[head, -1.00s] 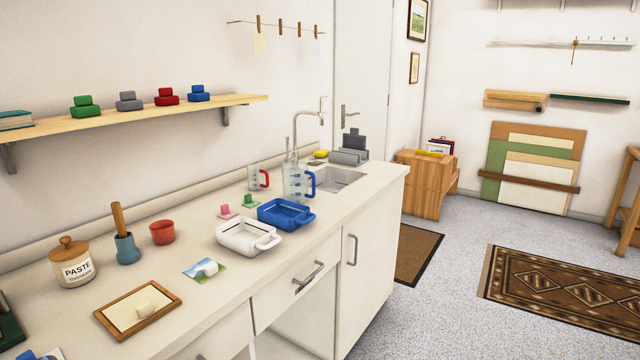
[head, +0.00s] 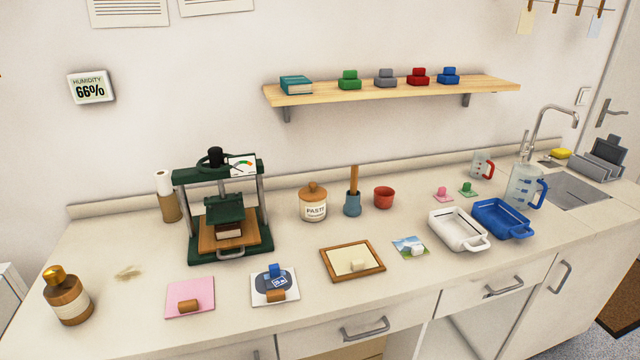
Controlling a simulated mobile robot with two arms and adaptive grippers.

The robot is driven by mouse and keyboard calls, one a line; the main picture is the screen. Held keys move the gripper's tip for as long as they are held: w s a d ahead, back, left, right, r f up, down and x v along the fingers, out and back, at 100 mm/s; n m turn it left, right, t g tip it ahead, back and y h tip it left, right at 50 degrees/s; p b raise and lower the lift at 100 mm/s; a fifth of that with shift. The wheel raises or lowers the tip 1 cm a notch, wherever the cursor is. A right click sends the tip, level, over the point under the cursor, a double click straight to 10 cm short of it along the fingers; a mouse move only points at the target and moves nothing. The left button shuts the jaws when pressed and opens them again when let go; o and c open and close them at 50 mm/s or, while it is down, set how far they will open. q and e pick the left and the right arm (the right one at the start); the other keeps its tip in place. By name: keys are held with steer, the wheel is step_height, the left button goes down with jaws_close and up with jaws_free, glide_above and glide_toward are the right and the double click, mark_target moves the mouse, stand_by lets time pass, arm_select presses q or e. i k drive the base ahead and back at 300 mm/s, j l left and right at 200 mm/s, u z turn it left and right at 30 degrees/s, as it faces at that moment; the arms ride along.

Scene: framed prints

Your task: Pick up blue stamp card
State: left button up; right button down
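A white card with a dark blue stamp-like print (head: 259,297) lies flat on the counter near its front edge. A small blue block (head: 275,270) and a brown block (head: 275,295) rest on it and hide part of the print. It looks like the blue stamp card. Neither of my grippers is in view.
A pink card (head: 183,303) with a brown block lies left of it, and a wooden frame (head: 369,273) lies right. A green press (head: 252,247) stands behind. A brown bottle (head: 67,298) stands far left. White (head: 435,229) and blue (head: 484,224) trays are further right.

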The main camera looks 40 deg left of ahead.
mark_target(276, 278)
steer(key=u, duration=1.4)
